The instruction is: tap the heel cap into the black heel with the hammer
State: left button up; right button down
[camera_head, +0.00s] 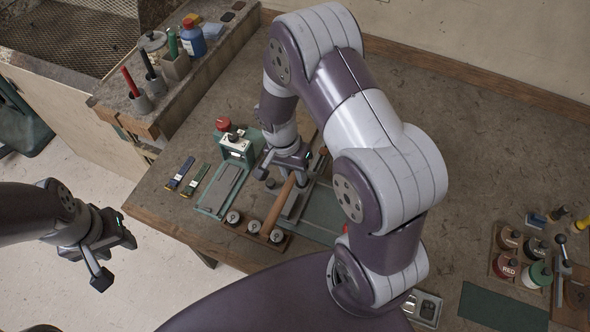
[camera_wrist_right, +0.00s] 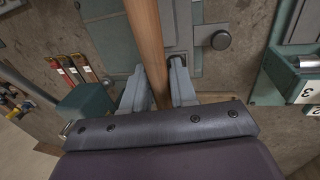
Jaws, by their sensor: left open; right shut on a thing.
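My right gripper (camera_head: 288,166) is low over the bench and shut on a brown wooden handle (camera_head: 279,205), which looks like the hammer's. The handle also shows in the right wrist view (camera_wrist_right: 146,45), running between the fingers (camera_wrist_right: 158,88). The hammer's head cannot be made out. My left gripper (camera_head: 112,258) is open and empty, off the bench's left front edge, above the floor. I cannot clearly pick out the black heel or the heel cap; my right arm covers part of the bench.
A green device with a red knob (camera_head: 223,124) stands left of my right gripper. A raised shelf (camera_head: 150,118) holds tools and bottles. Several jars (camera_head: 537,273) stand at right. The bench's right middle (camera_head: 490,150) is clear.

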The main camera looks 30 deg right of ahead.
jog(key=shift+s+r, duration=0.2)
jog(key=shift+s, duration=0.1)
jog(key=shift+w+f, duration=0.15)
jog(key=shift+w, duration=0.1)
jog(key=b+x, duration=0.3)
jog(key=x, duration=0.1)
jog(key=shift+w+a+f+b, duration=0.1)
jog(key=shift+a+f+b, duration=0.1)
jog(key=shift+a+b, duration=0.15)
jog(key=shift+r, duration=0.25)
pick_arm(q)
jog(key=f, duration=0.3)
jog(key=shift+s+a, duration=0.1)
jog(key=shift+s, duration=0.15)
jog(key=shift+p, duration=0.3)
pick_arm(e)
jog(key=shift+w, duration=0.1)
